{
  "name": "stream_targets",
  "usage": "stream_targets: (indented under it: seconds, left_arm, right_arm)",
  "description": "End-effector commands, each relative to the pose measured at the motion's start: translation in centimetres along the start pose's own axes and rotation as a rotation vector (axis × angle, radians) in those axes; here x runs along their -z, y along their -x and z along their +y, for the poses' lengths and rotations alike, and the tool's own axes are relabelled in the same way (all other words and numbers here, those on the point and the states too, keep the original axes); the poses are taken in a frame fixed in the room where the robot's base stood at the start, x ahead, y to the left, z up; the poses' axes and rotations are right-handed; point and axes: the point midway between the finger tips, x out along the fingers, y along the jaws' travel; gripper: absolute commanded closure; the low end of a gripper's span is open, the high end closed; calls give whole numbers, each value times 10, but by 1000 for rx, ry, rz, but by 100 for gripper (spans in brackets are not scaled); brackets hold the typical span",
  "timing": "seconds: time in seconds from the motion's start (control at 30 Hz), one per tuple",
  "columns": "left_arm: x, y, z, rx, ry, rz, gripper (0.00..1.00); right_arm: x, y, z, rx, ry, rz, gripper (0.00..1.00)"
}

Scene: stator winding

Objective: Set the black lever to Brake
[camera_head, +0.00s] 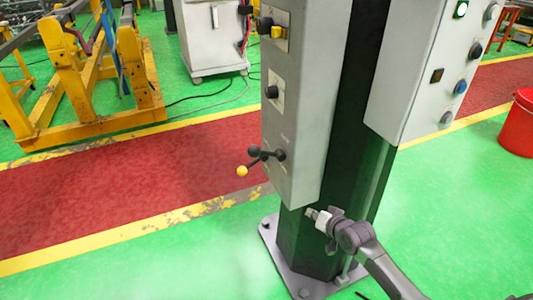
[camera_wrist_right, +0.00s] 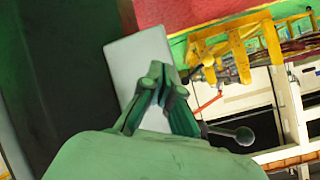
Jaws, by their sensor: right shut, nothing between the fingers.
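The black lever (camera_head: 254,152) sticks out to the left from the low part of the grey control box, ending in a black ball. A second lever with a yellow ball (camera_head: 242,171) hangs just below it, from about the same hub. My right gripper (camera_head: 314,214) is shut and empty, below and to the right of the levers, in front of the dark green column and apart from the levers. In the right wrist view its closed fingers (camera_wrist_right: 154,78) show against the grey box, and a dark ball on a rod (camera_wrist_right: 243,136) shows beside them. Lever markings are unreadable. My left gripper is out of view.
The grey control box (camera_head: 303,100) carries more knobs above the levers. A second panel (camera_head: 408,70) with buttons is on the column's right. The column's bolted base plate (camera_head: 273,245) is below. A red bucket (camera_head: 518,125) stands at right.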

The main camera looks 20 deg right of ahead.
Motion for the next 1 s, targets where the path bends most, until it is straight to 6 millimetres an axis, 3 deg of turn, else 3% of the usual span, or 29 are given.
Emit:
stream_targets:
  seconds: [0.03,0.1,0.2,0.3,0.4,0.8,1.0]
  left_arm:
    - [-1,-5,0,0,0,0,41]
    - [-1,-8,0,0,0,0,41]
    - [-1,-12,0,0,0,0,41]
    - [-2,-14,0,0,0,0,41]
    - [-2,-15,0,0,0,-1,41]
    - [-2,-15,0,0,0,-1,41]
    - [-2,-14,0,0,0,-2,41]
  right_arm:
    - [33,10,-27,61,-24,43,100]
    - [69,27,-63,140,-64,82,100]
    - [105,55,-106,240,-104,113,100]
    - [126,79,-138,315,-127,128,100]
    - [136,95,-156,358,-138,131,100]
    - [140,102,-165,378,-144,132,100]
    - [143,89,-170,378,-146,134,100]
